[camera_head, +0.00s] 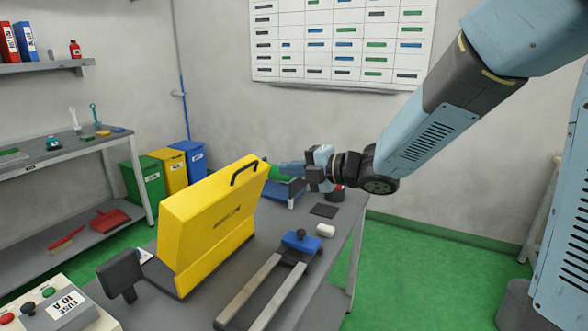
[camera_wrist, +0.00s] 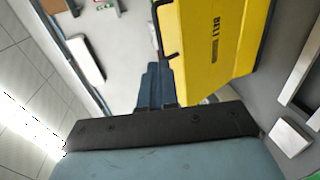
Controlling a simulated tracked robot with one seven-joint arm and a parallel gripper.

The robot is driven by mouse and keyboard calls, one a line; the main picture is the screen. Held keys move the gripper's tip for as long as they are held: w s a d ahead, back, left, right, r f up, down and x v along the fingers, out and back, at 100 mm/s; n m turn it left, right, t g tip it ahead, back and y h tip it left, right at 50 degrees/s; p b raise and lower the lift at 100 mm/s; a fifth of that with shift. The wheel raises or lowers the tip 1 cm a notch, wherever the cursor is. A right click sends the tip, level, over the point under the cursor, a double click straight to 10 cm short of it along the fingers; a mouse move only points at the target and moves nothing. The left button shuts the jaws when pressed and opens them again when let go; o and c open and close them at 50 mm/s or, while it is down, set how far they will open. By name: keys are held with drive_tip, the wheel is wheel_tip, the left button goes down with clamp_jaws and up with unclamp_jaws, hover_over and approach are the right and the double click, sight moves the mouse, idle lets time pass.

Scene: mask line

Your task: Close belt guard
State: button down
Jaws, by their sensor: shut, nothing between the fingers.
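The yellow belt guard (camera_head: 208,222) stands raised and slightly tilted on the grey bench, with a black handle (camera_head: 244,170) near its upper right edge. In the wrist view the guard (camera_wrist: 215,35), lettered "BELT", fills the upper right, and its handle (camera_wrist: 157,25) shows on its left edge. My gripper (camera_head: 284,168) is shut and empty, just right of the guard's upper corner in the head view. In the wrist view my gripper (camera_wrist: 153,68) lies close to the guard's edge, below the handle; I cannot tell whether it touches. The guard hides what is behind it.
A white piece (camera_head: 325,230) and dark pad (camera_head: 324,210) lie nearby. A black paddle-shaped part (camera_head: 121,275) and button box (camera_head: 62,307) are at front left.

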sight(257, 168)
drive_tip(key=x, duration=1)
